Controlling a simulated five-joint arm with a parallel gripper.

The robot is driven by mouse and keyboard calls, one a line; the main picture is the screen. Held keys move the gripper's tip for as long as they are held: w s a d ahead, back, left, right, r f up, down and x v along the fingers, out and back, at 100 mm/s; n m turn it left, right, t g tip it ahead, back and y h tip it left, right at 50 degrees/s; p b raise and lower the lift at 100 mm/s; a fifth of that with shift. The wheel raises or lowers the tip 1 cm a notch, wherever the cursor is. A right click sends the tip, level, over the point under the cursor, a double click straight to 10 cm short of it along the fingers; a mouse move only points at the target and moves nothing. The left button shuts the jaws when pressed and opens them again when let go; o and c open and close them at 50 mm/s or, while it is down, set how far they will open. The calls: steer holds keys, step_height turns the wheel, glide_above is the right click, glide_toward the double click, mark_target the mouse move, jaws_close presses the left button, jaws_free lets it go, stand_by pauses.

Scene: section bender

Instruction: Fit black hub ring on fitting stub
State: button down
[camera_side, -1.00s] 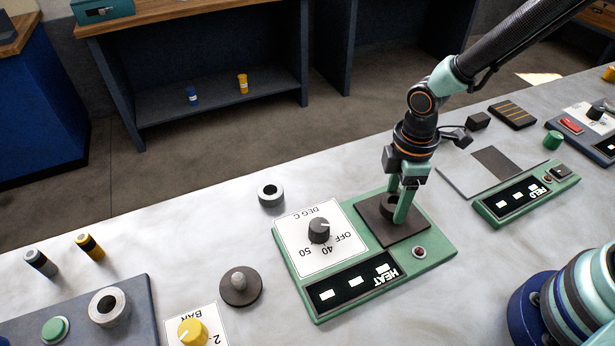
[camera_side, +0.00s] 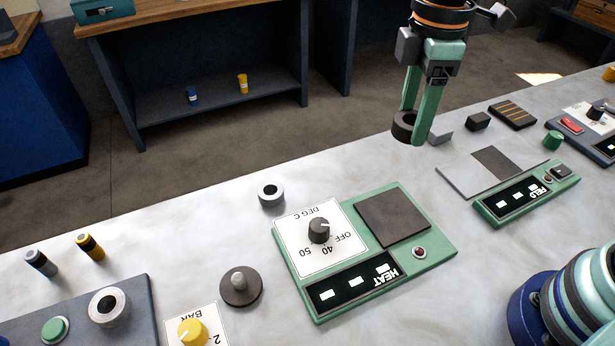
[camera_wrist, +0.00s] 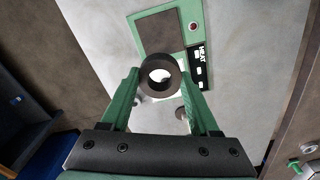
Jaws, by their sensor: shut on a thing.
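My gripper (camera_side: 412,122) is shut on the black hub ring (camera_side: 404,128) and holds it in the air, above and beyond the green heater panel. In the wrist view the ring (camera_wrist: 161,76) sits between the tips of the two green fingers, its hole facing the camera. The fitting stub (camera_side: 239,284) is a short grey peg on a round dark base, standing bare on the bench left of the heater panel. In the wrist view the stub is mostly hidden behind the gripper.
The green heater panel (camera_side: 316,290) has a dark square plate (camera_side: 392,217), now bare, and a dial (camera_side: 319,230). A grey ring (camera_side: 271,194) lies behind it. Left of the stub are a yellow knob (camera_side: 192,331) and a grey-blue panel (camera_side: 140,310).

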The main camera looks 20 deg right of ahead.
steer(key=w+a+f+n, duration=0.1)
steer(key=a+f, duration=0.1)
steer(key=a, duration=0.5)
steer(key=w+a+f+n, duration=0.2)
steer(key=a, duration=0.5)
steer(key=n, duration=0.3)
glide_above(238, 276)
step_height(238, 276, down, 8)
steer(key=shift+w+d+r, duration=0.1)
steer(key=shift+a+f, duration=0.2)
steer(key=shift+f, duration=2.15)
steer(key=shift+f, duration=2.05)
steer(key=shift+c, duration=0.2)
jaws_free()
steer(key=shift+d, duration=0.1)
